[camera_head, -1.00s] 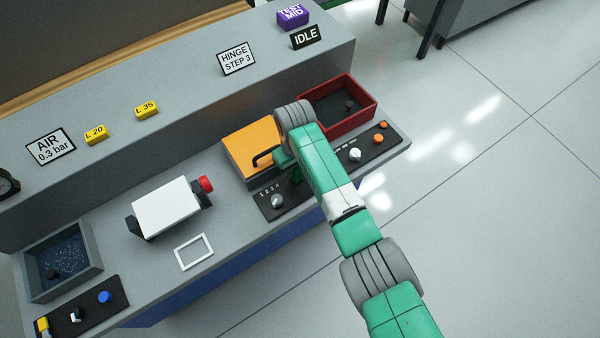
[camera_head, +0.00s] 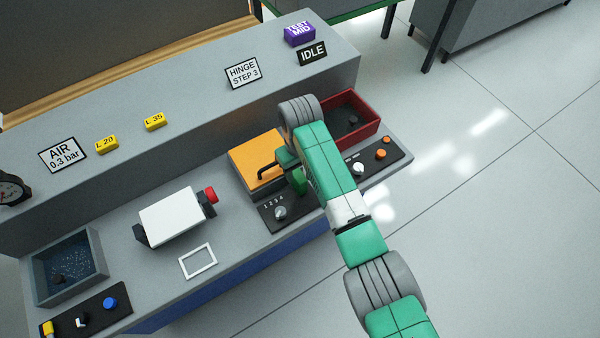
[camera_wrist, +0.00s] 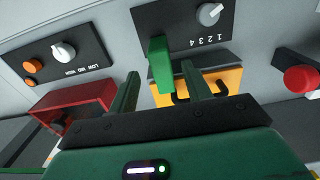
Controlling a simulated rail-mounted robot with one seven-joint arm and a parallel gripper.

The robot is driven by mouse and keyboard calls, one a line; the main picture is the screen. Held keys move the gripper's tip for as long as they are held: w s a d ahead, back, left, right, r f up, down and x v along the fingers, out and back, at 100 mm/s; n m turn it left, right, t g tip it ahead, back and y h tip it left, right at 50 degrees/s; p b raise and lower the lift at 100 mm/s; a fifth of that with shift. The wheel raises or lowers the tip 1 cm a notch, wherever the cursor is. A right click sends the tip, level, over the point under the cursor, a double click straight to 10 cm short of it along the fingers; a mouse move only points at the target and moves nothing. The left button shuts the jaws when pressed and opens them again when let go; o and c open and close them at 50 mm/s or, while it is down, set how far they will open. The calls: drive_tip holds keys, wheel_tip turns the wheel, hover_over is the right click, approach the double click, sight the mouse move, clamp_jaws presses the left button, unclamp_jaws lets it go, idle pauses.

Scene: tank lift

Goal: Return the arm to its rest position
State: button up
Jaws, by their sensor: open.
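My green arm (camera_head: 328,165) reaches over the right part of the grey bench, bent at its grey joint. In the wrist view my gripper (camera_wrist: 159,69) is open, its two green fingers apart. A bright green bar (camera_wrist: 161,62) shows between them in the picture; I cannot tell whether it touches them. Behind the fingers is the orange box (camera_wrist: 222,82) with a dark handle, also in the head view (camera_head: 252,155). The fingers are mostly hidden behind the arm in the head view.
Close to the arm are the red tray (camera_head: 368,132), the 1-2-3-4 knob panel (camera_head: 268,217) and the panel with orange buttons (camera_head: 392,160). A white box (camera_head: 170,217) with a red knob stands left. Signs read IDLE (camera_head: 312,53) and HINGE STEP 3 (camera_head: 243,73). Open floor lies right.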

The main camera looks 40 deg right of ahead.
drive_tip(key=shift+r, duration=0.6)
